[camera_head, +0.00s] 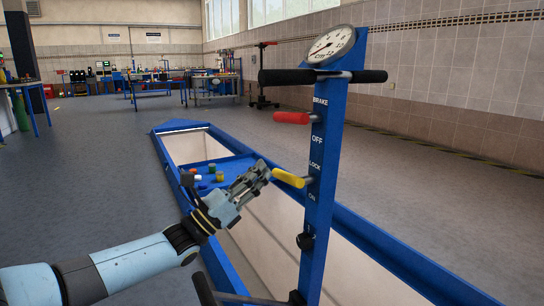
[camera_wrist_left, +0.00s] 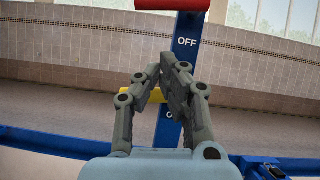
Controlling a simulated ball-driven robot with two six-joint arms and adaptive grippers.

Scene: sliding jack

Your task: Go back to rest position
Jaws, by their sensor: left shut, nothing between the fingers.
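My left gripper (camera_head: 262,170) is shut and empty in the head view, just left of the yellow lever handle. It also shows in the left wrist view (camera_wrist_left: 172,62), pointing at the blue post. The blue post (camera_head: 325,130) carries a red lever handle (camera_head: 291,118) near the BRAKE label and a yellow lever handle (camera_head: 288,178) between the LOCK and ON labels. In the left wrist view the yellow handle (camera_wrist_left: 155,96) is partly hidden behind the fingers. The red handle (camera_wrist_left: 172,4) is at the top edge. My right gripper is not in view.
A round gauge (camera_head: 332,45) and a black crossbar (camera_head: 288,77) top the post. A long blue-framed channel (camera_head: 188,147) runs along the floor, with a blue panel of coloured knobs (camera_head: 218,173). Worktables (camera_head: 158,88) stand far back. The grey floor at left is open.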

